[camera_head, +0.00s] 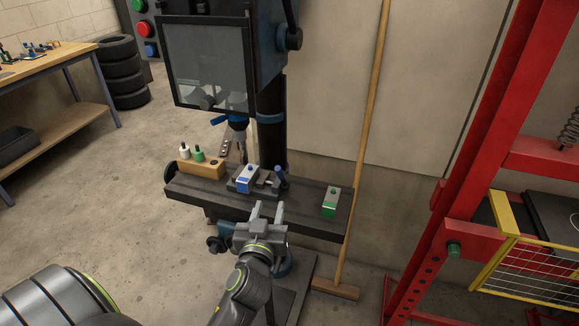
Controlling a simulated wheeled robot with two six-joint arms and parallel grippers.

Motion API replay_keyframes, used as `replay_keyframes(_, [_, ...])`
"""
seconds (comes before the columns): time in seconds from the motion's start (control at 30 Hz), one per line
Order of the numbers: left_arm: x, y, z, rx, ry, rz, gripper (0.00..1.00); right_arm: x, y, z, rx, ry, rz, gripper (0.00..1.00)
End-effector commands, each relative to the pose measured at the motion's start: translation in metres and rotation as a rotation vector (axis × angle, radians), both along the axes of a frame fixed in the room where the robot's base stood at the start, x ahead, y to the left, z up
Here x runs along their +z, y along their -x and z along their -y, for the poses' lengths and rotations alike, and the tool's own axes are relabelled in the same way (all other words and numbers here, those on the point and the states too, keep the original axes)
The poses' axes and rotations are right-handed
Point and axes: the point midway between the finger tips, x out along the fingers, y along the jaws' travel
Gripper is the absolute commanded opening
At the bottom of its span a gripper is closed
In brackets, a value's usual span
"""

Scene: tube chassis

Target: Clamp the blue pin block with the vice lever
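The vice lever (281,173), with a dark blue knob, stands up at the right end of the vice. My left gripper (268,210) is in front of the table's near edge, below the vice in the picture. Its two fingers are apart with nothing between them. My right gripper is not in view.
A green-marked block (331,202) stands on the right of the dark table (304,207). A wooden holder (202,169) with white and green pins is at the left. The drill chuck (238,124) hangs above. A broom (362,130) and red frame (480,140) stand right.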

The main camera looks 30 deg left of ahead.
Motion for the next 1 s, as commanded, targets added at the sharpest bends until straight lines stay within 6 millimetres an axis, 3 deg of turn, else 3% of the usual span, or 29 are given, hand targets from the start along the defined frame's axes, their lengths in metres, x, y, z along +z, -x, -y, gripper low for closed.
replay_keyframes(0.6, [0.002, -0.104, -0.045, 0.0, -0.006, -0.002, 0.38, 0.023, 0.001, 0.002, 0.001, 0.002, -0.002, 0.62])
replay_keyframes(1.0, [0.0, -0.147, -0.064, -0.001, -0.002, -0.002, 0.38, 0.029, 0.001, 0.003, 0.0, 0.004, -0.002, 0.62])
